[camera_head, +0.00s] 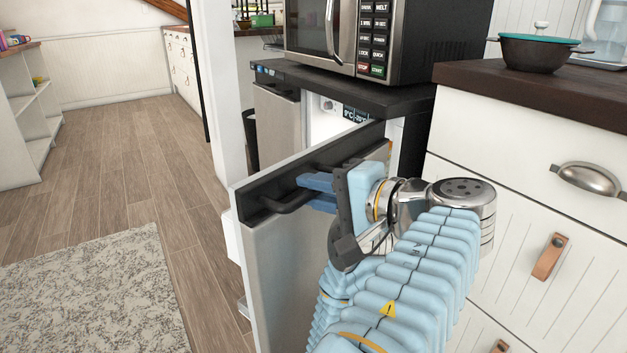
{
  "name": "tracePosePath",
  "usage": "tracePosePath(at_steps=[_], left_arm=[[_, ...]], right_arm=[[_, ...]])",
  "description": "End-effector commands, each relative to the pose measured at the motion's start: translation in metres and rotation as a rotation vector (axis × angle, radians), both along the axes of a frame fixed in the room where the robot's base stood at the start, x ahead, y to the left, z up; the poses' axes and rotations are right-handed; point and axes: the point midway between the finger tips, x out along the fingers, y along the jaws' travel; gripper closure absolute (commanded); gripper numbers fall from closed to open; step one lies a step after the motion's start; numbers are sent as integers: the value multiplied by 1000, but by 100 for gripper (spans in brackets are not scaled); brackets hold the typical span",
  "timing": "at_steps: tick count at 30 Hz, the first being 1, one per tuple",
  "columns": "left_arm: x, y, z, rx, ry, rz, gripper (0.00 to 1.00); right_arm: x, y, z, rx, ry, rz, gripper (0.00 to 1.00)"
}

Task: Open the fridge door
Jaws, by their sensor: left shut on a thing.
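The small fridge (279,110) stands under the microwave. Its door (290,262) is swung partly open toward me, and a lit white interior with a dark label shows through the gap. A dark bar handle (288,203) runs along the dark top band of the door. My left gripper (312,190), with blue fingers, is shut on this handle. My light blue padded left arm comes up from the bottom of the view and hides the right part of the door and much of the fridge opening. My right gripper is not in view.
A microwave (345,35) sits on the fridge's dark top. White drawers (520,150) with a dark counter stand close on the right, with a dark pot (538,52) on top. Wooden floor (130,150) and a patterned rug (95,290) lie clear on the left.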

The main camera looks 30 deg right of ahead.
Motion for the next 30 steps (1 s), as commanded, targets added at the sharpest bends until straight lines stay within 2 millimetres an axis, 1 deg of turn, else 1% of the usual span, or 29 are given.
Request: tracePosePath(at_steps=[18, 19, 21, 22, 30], left_arm=[[-3, 0, -1, 0, 2, 18, 100], [-3, 0, -1, 0, 2, 18, 78], [-3, 0, -1, 0, 2, 17, 67], [-3, 0, -1, 0, 2, 17, 64], [-3, 0, 0, 0, 1, 16, 64]], right_arm=[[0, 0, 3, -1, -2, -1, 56], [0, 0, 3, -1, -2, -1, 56], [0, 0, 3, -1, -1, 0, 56], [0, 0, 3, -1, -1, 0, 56], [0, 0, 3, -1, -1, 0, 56]])
